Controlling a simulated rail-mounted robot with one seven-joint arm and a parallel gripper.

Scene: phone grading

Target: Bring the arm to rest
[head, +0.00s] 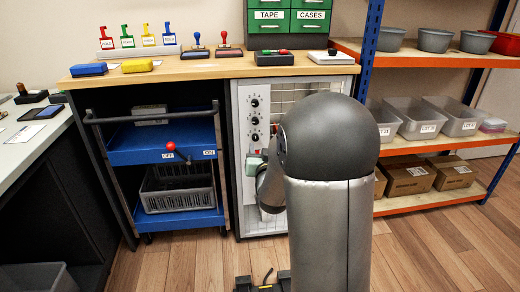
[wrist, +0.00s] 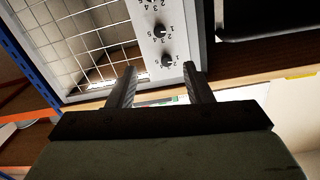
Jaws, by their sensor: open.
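My arm (head: 330,210) stands upright in the middle of the head view, in front of a grey panel cabinet (head: 238,160) with black knobs and wire mesh. My gripper's fingertips are hidden in that view. In the wrist view my gripper (wrist: 160,72) is open, its two dark fingers apart with nothing held between them. The fingers point toward the knob panel (wrist: 155,30) and the wooden bench edge (wrist: 240,86), which appear upside down. How far they are from the panel I cannot tell.
The wooden bench top (head: 200,68) carries stamps and a pad (head: 275,58). A blue trolley (head: 160,150) with a red-knobbed lever stands left of the cabinet. A blue-posted rack (head: 440,145) with grey bins is at right. A desk (head: 30,135) is at far left. Wood floor (head: 185,265) shows between.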

